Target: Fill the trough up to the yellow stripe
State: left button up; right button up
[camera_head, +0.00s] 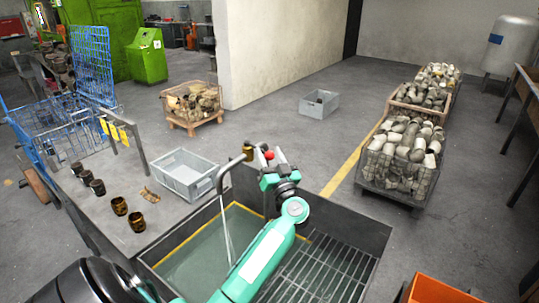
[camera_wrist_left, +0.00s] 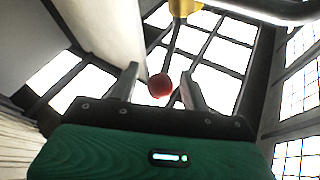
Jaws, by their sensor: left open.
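The dark trough (camera_head: 345,222) is at the bottom centre of the head view. Greenish water (camera_head: 198,255) lies in its left part. The yellow stripe (camera_head: 190,237) runs along the inner wall and borders the water; any gap is too small to tell. A curved grey spout (camera_head: 232,166) stands over the trough, with a thin pale stream (camera_head: 226,230) below its end. The tap's lever has a red ball (camera_head: 269,155). My left gripper (camera_head: 271,163) is open at this ball. In the wrist view the red ball (camera_wrist_left: 160,85) shows between the open fingertips (camera_wrist_left: 160,74), with no clear contact.
A metal grate (camera_head: 315,275) covers the trough's right part. A grey crate (camera_head: 187,172) and several dark cups (camera_head: 119,206) stand on the table at left. Wire bins of metal parts (camera_head: 405,150) stand at right. An orange box (camera_head: 432,290) is at bottom right.

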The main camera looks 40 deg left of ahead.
pick_arm(q)
jog(key=shift+c, duration=0.5)
pick_arm(e)
jog(key=shift+d, duration=0.2)
pick_arm(q)
grip_shut()
jog(key=shift+w+d+r+n+g+y+p, duration=0.15)
jog(key=shift+w+r+n+g+y+p, duration=0.25)
jog(key=shift+g+p, duration=0.55)
jog(key=n+g, duration=0.1)
jog(key=w+g, duration=0.1)
jog(key=g, duration=0.1)
jog(key=w+n+g+y, duration=0.1)
jog(key=shift+w+f+n+p, duration=0.2)
jog(key=shift+f+n+p, duration=0.1)
jog(key=shift+p, duration=0.05)
pick_arm(e)
notch_tip(320, 180, up, 2)
jog(key=shift+s+d+r, duration=0.1)
jog(key=shift+s+r, duration=0.05)
jog(key=shift+r, duration=0.1)
pick_arm(q)
jog(key=shift+c, duration=0.5)
grip_release()
jog(key=shift+o, duration=1)
jog(key=shift+w, duration=0.1)
